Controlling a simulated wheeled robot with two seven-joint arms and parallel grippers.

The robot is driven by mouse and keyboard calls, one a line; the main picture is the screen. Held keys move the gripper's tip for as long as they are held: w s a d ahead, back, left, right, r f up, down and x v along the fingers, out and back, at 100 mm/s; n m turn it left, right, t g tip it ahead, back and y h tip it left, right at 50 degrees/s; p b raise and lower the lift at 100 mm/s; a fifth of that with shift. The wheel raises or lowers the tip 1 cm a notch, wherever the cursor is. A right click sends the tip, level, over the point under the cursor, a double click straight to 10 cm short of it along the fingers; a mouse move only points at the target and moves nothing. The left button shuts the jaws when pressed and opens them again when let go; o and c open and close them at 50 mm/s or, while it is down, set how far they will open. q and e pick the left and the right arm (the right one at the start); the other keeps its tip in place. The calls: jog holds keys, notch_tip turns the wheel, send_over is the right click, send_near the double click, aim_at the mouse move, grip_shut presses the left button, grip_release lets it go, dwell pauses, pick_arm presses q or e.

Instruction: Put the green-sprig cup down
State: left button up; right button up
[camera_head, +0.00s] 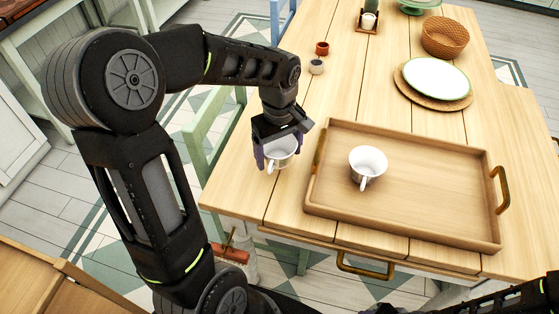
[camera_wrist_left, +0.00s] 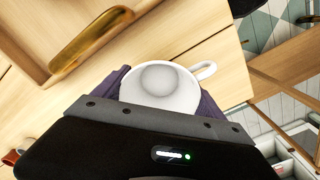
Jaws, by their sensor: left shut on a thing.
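My left gripper (camera_head: 277,152) is shut on a white cup (camera_head: 282,155) with a handle, over the left part of the wooden table, left of the tray. In the left wrist view the cup (camera_wrist_left: 160,90) sits between the purple fingers, opening towards the camera, handle to the upper right. I see no green sprig on it in either view. I cannot tell whether its base touches the table. A second white cup (camera_head: 368,164) stands upright in the wooden tray (camera_head: 430,226); no sprig shows on it either.
The table (camera_head: 240,184) has bare wood around the held cup. The tray has raised walls and brass handles (camera_head: 502,190). Two small pots (camera_head: 316,67), a white plate on a woven mat (camera_head: 436,77) and a basket (camera_head: 443,36) stand further back. A green chair (camera_head: 206,130) is at the left edge.

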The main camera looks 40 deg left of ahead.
aim_at(279, 163)
pick_arm(q)
jog(key=shift+f, duration=0.1)
jog(key=shift+f, duration=1.75)
jog(key=shift+f, duration=0.2)
jog(key=o, duration=1.5)
jog(key=shift+r, duration=0.1)
notch_tip(279, 163, up, 12)
jog(key=shift+r+p, duration=0.15)
jog(key=shift+p, duration=0.15)
